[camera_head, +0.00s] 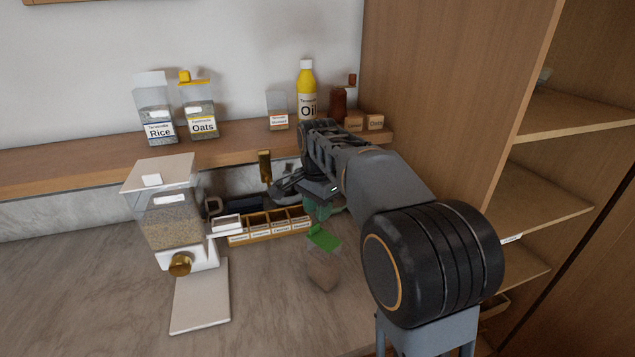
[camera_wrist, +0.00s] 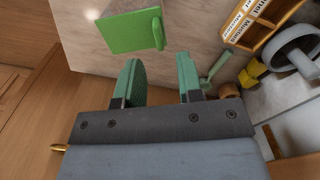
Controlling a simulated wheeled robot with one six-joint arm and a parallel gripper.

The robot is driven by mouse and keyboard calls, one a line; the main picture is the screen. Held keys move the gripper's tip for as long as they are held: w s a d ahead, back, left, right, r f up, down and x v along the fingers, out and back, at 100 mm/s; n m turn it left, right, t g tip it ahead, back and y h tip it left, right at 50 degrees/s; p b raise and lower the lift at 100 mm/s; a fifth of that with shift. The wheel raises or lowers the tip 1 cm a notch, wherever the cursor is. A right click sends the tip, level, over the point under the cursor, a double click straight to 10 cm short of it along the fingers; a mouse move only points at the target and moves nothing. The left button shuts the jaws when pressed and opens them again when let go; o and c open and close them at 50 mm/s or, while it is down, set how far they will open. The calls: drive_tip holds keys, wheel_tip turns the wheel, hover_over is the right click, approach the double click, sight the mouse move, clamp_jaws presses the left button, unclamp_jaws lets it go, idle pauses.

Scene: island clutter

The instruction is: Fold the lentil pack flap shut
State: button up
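The lentil pack (camera_head: 323,270) stands on the counter as a small see-through pack, blurred against the marble. Its green flap (camera_head: 323,237) shows at the top, seemingly tilted; I cannot tell how far it stands open. In the wrist view the flap is a flat green panel (camera_wrist: 128,32) with a rounded tab at its right side. My gripper (camera_wrist: 158,64) has its two green fingers apart with nothing between them. The flap lies just beyond the fingertips there. In the head view my gripper (camera_head: 318,208) is above and behind the pack, partly hidden by my arm.
A divided wooden tray (camera_head: 239,240) with labelled compartments is left of the pack. A grain dispenser (camera_head: 172,222) stands further left. The shelf (camera_head: 236,148) behind holds rice, oats and an oil bottle (camera_head: 306,88). A wooden cabinet (camera_head: 440,80) bounds the right. Counter in front is clear.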

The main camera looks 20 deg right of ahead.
wheel_tip(320, 180, up, 9)
drive_tip(key=shift+p, duration=0.35)
idle(0.4)
drive_tip(key=f+n, duration=0.2)
drive_tip(key=s+f+n+t, duration=0.1)
drive_tip(key=f+n, duration=0.4)
drive_tip(key=shift+s+f, duration=0.1)
drive_tip(key=shift+s, duration=0.1)
drive_tip(key=s+f+n+t, duration=0.1)
drive_tip(key=s+f+n, duration=0.1)
drive_tip(key=s, duration=0.6)
drive_tip(key=s+f+n+t, duration=0.2)
drive_tip(key=s+f, duration=0.3)
drive_tip(key=s, duration=0.4)
drive_tip(key=shift+a+f+n, duration=0.2)
drive_tip(key=shift+a+n, duration=0.1)
drive_tip(key=shift+n, duration=0.5)
